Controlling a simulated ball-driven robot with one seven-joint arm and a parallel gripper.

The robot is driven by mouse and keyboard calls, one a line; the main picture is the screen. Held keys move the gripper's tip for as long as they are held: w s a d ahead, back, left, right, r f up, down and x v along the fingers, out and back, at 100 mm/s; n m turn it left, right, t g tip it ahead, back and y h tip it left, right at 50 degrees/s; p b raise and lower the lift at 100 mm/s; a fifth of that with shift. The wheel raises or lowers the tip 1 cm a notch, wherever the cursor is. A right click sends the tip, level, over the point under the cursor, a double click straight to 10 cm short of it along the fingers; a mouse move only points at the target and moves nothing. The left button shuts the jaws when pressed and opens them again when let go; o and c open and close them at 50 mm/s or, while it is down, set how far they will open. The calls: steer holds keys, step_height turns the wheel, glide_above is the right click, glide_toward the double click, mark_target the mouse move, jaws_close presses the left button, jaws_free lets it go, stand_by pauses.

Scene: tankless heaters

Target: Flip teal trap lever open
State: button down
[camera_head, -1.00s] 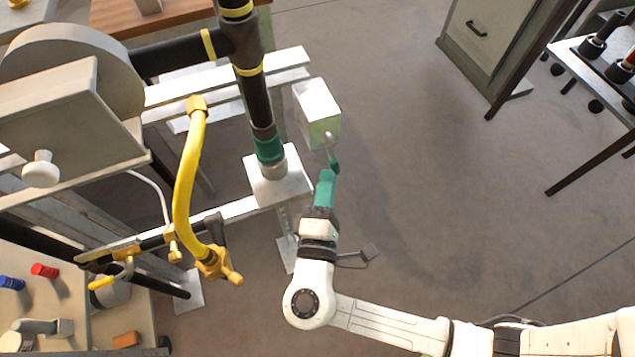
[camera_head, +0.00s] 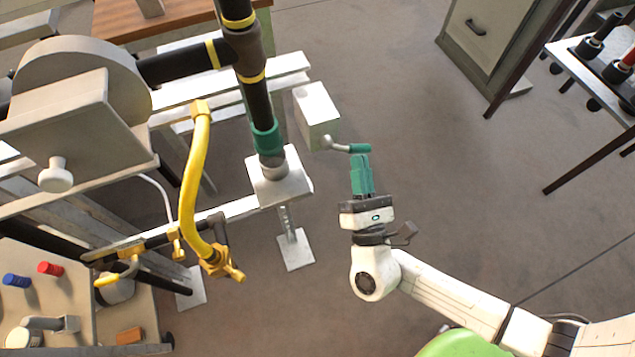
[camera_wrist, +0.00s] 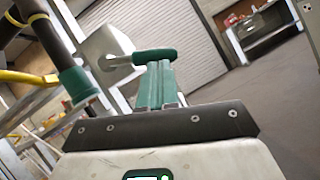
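The trap lever has a grey arm and a teal grip (camera_head: 359,148). It comes out of a white box (camera_head: 318,112) and points to the right in the head view. It also shows in the wrist view (camera_wrist: 155,56), lying across the tips of my fingers. My gripper (camera_head: 361,160) has teal fingers that lie close together, seemingly shut, with nothing seen between them. The fingertips are right at the grip, on its near side in the head view. I cannot tell whether they touch it. My fingers also show in the wrist view (camera_wrist: 157,68).
A dark vertical pipe (camera_head: 252,92) with a teal band stands left of the box. A grey cabinet (camera_head: 485,45) stands at the back right. The floor right of my gripper is clear.

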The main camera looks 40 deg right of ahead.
steer(key=r+n+y, duration=0.1)
steer(key=n, duration=0.1)
steer(key=d+n+t+y, duration=0.1)
steer(key=n, duration=0.1)
steer(key=r+n+t+y+p, duration=0.1)
steer(key=n, duration=0.1)
steer(key=shift+s+d+r, duration=0.3)
steer(key=shift+d+r, duration=0.15)
steer(key=w+d+f+b+v, duration=0.1)
steer(key=b+v, duration=0.3)
steer(key=v, duration=0.9)
steer(key=shift+f, duration=0.65)
steer(key=shift+w, duration=0.1)
